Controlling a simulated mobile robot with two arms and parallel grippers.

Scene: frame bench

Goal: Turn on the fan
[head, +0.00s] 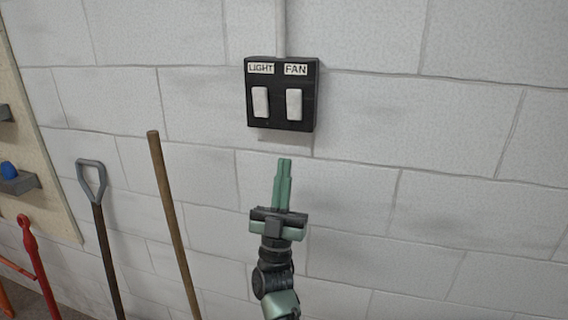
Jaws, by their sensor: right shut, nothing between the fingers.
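A black switch box (281,94) is fixed to the block wall in the upper middle of the head view. It has two white rockers. The right one, the fan switch (294,103), sits under the label FAN. The left one, the light switch (260,101), sits under the label LIGHT. I cannot tell which way either rocker is set. My right gripper (285,163) points up with its green fingers together and empty. In the picture its tips are a little below the box, under the fan switch, apart from it. My left gripper is not in view.
A conduit (281,28) runs up the wall from the box. A wooden pole (173,225) and a grey-handled tool (103,235) lean on the wall to the left. A red tool (36,260) and a pale board (40,130) are at the far left. The wall at right is clear.

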